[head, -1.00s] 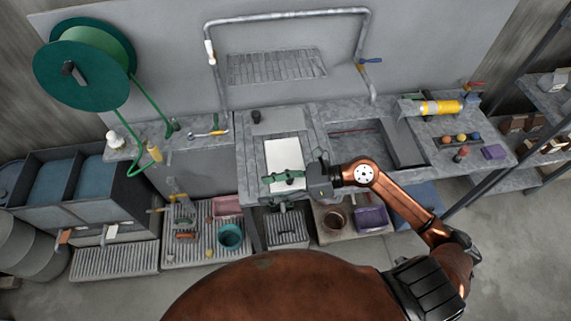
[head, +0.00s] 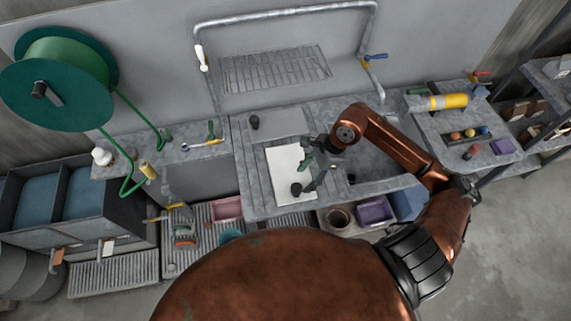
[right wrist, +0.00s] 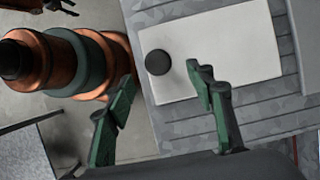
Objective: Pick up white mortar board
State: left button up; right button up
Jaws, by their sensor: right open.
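The white mortar board (head: 283,160) lies flat on the grey bench, left of the sink basin. A dark round knob (head: 296,189) stands on its lower part. The board (right wrist: 225,45) and the knob (right wrist: 158,62) also show in the right wrist view. My right gripper (head: 318,168) is over the board's right side, its green fingers apart and empty. In the right wrist view the gripper (right wrist: 158,78) has one finger on each side of the knob in the picture. I cannot tell its exact height above the board. My left gripper does not show clearly in either view.
A small dark cup (head: 254,122) stands behind the board. A sink basin (head: 385,172) is to the right, under my right arm. A yellow cylinder (head: 448,101) and several coloured balls lie farther right. A green hose reel (head: 55,93) is at the left.

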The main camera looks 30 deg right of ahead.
aim_at(298, 187)
jog(key=shift+w+a+f, duration=0.1)
jog(key=shift+w+f, duration=0.1)
jog(key=shift+f, duration=0.15)
jog(key=x, duration=0.1)
jog(key=p+x, duration=0.1)
jog(key=x, duration=0.1)
jog(key=shift+s+a+f, duration=0.15)
jog(key=shift+s+a, duration=0.1)
jog(key=shift+a, duration=0.05)
jog(key=x, duration=0.2)
jog(key=shift+w+f, duration=0.1)
jog(key=shift+f, duration=0.15)
jog(key=shift+a+f, duration=0.2)
jog(key=shift+f, duration=0.25)
jog(key=c, duration=0.8)
grip_shut()
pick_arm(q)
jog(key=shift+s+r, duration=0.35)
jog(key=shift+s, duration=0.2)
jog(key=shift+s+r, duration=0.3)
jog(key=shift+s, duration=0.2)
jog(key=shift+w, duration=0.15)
